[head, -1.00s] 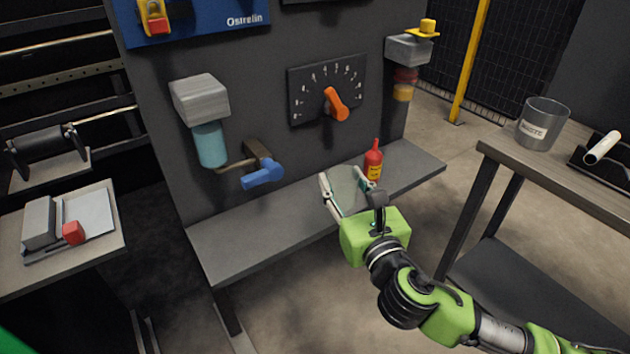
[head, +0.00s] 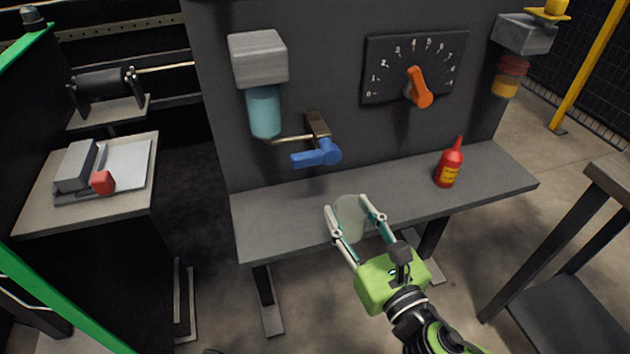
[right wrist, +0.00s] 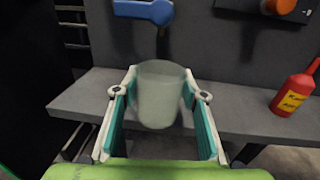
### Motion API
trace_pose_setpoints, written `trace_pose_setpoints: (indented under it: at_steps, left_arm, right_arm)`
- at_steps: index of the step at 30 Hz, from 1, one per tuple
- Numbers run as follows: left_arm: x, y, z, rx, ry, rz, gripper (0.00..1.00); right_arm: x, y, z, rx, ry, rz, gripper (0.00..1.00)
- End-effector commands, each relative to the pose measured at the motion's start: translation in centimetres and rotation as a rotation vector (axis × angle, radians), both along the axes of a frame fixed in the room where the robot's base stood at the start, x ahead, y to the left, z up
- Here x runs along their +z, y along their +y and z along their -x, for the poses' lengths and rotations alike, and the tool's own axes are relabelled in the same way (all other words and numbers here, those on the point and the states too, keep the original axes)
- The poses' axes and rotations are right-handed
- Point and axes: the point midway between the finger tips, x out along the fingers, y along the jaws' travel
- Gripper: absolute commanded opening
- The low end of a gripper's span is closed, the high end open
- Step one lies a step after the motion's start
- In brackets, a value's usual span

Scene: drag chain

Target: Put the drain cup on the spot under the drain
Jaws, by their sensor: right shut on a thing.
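The drain cup (head: 349,218) is a pale, translucent cup. My right gripper (head: 354,214) is shut on it and holds it upright at the front edge of the grey shelf (head: 285,210). In the right wrist view the cup (right wrist: 158,95) sits between the two fingers. The drain is a thin pipe with a blue valve handle (head: 316,155), below the grey box with a teal bowl (head: 264,112). The cup is in front of the drain and a little to its right. I cannot make out a marked spot on the shelf. My left gripper is not in view.
A red bottle (head: 449,165) stands on the shelf to the right of the cup. A dial with an orange knob (head: 418,88) is on the panel above. A side table (head: 140,190) is at the left, another table (head: 607,180) at the right. The shelf under the valve is clear.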

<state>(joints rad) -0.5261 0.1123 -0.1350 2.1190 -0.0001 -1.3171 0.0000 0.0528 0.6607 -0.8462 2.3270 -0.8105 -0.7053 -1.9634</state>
Motion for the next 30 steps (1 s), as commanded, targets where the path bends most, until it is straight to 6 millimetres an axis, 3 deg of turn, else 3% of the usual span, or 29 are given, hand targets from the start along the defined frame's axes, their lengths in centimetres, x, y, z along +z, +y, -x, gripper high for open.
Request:
trace_pose_setpoints:
  at_steps: [1, 9, 15, 22, 28, 30]
  left_arm:
    - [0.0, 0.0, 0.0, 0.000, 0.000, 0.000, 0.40]
    - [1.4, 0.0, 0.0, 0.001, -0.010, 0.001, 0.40]
    - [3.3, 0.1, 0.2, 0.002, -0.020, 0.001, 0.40]
    - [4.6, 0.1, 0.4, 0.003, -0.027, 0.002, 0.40]
    - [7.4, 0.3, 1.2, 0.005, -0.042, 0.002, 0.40]
    - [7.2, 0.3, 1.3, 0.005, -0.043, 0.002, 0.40]
  right_arm:
    - [0.3, 0.6, -1.5, -0.002, -0.006, -0.004, 0.18]
    - [0.1, 3.5, -8.3, 0.000, -0.004, -0.003, 0.18]
    - [0.0, 5.1, -12.3, -0.001, -0.002, -0.001, 0.18]
    - [-0.4, 5.6, -13.5, 0.000, 0.002, -0.001, 0.18]
    - [-2.1, 5.6, -13.5, 0.000, 0.002, -0.001, 0.18]
    - [-3.3, 5.6, -13.5, -0.001, 0.004, -0.001, 0.18]
